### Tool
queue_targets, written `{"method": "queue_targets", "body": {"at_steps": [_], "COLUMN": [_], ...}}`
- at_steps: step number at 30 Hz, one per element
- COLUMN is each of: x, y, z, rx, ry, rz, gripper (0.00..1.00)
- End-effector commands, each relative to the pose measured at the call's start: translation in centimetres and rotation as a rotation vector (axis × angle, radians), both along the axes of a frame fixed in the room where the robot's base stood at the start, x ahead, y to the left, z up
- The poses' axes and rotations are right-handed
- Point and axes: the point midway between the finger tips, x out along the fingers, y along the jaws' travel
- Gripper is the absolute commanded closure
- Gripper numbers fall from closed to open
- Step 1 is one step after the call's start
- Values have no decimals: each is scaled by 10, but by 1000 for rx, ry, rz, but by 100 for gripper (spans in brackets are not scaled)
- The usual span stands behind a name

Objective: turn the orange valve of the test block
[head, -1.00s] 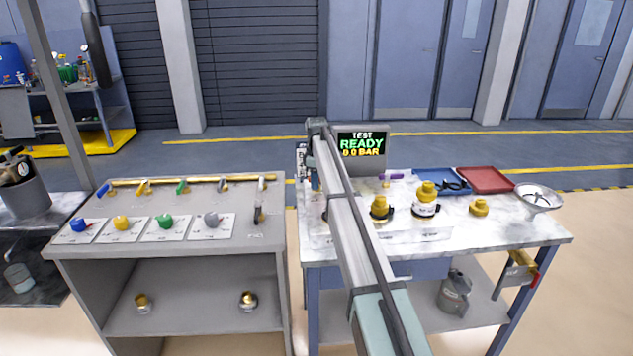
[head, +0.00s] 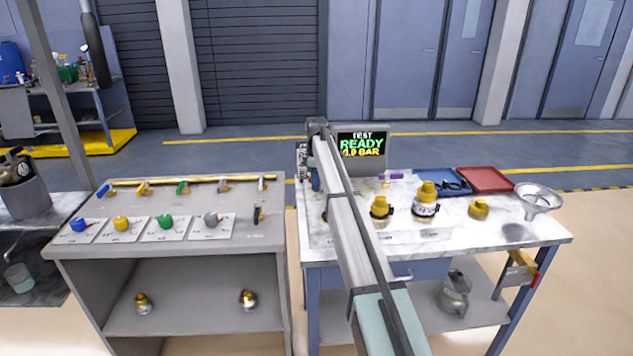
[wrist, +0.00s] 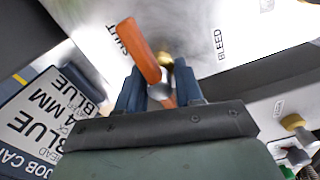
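The orange valve (wrist: 142,52) of the test block shows in the wrist view as a lever with a round metal hub. Its long end points up and left towards the printed word SHUT; the word BLEED is to its right. My gripper (wrist: 160,88) is at the valve, with one dark blue finger on each side of the hub and orange between them. I cannot tell whether the fingers press on it. In the head view my arm hides the valve and my fingertips. The test display (head: 361,145) reads READY, with a BAR figure below that looks like 1.0.
A job card (wrist: 40,115) reading BLUE lies at the left in the wrist view. Yellow-topped fittings (head: 427,200), a blue tray (head: 432,177), a red tray (head: 486,178) and a funnel (head: 538,197) stand on the right bench. A grey bench (head: 190,240) with coloured knobs is at left.

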Motion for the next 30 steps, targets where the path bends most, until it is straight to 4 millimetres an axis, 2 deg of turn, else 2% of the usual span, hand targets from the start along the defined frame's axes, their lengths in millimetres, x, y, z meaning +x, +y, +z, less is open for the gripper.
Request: {"method": "queue_targets", "body": {"at_steps": [1,5,12,16,20,30], "x": [0,0,0,0,1,1], "y": [0,0,0,0,0,0], "z": [0,0,1,8,25,92], "rx": [0,0,0,0,0,0], "ry": [0,0,0,0,-2,-2], "rz": [0,-1,-1,-1,-1,-1], "gripper": [59,48,48,48,48,48]}}
